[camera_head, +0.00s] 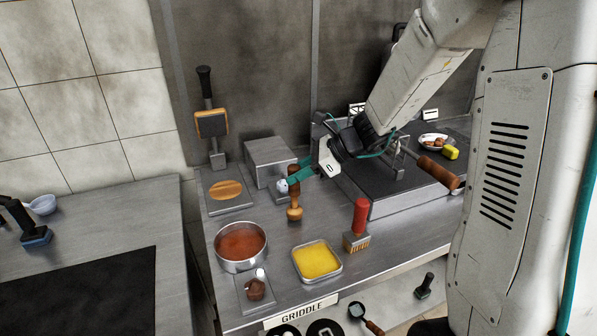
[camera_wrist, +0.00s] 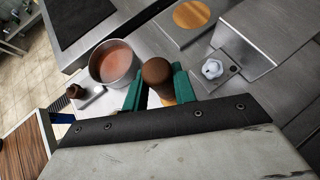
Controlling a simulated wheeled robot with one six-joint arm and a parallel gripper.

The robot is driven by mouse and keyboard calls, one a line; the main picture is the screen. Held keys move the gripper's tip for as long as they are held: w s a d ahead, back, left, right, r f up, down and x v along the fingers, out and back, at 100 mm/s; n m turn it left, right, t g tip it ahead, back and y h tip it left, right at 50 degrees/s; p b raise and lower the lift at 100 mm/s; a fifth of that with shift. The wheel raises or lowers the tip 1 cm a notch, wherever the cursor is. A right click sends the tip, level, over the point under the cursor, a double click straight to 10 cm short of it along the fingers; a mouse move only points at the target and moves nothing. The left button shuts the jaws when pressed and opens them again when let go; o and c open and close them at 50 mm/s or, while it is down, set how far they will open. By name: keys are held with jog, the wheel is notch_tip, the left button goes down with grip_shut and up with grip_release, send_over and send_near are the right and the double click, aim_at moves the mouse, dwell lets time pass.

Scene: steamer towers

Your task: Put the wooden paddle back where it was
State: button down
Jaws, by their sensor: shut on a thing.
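My gripper (camera_head: 297,178), with teal fingers, is shut on an upright brown wooden tool, which I take to be the wooden paddle (camera_head: 294,200). It has a dark rounded top, a narrow waist and a wider, lighter foot. In the wrist view its dark top (camera_wrist: 157,73) sits between the fingers, with the lighter part partly hidden below. I cannot tell whether its foot touches the counter. A flat metal plate (camera_head: 214,207) with a light wooden-looking disc (camera_head: 226,190) lies to its left.
A pot of red sauce (camera_head: 241,246), a yellow-filled tray (camera_head: 317,262) and a red-handled brush (camera_head: 360,220) stand in front. A metal box (camera_head: 270,158) is behind. A small white knobbed thing (camera_wrist: 212,68) sits close right of the gripper in the wrist view.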

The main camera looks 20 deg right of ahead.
jog(key=shift+f, duration=0.55)
jog(key=c, duration=1.1)
grip_release()
jog(key=shift+o, duration=0.2)
jog(key=v, duration=0.8)
jog(key=shift+v, duration=2.15)
